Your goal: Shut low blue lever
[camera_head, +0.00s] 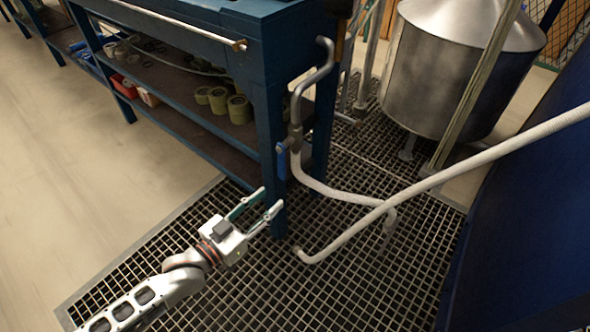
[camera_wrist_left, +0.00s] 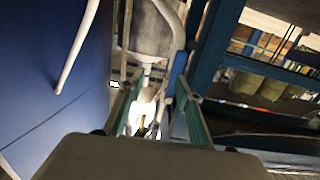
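The low blue lever (camera_head: 282,161) is on the grey pipe (camera_head: 296,135) beside the blue bench leg in the head view. It hangs roughly upright along the pipe. My left gripper (camera_head: 272,197) is below and slightly left of the lever in the picture, with its two fingers apart and nothing between them. No contact with the lever shows. In the left wrist view, both fingers of the left gripper (camera_wrist_left: 160,95) point away from the camera with a gap between them. My right gripper is not in view.
The blue bench (camera_head: 268,115) has lower shelves with rolls and a red box (camera_head: 124,86). A pale hose (camera_head: 440,178) crosses on the right, before a blue panel (camera_head: 535,205). A metal tank (camera_head: 445,70) stands behind. Grating (camera_head: 330,290) covers the floor.

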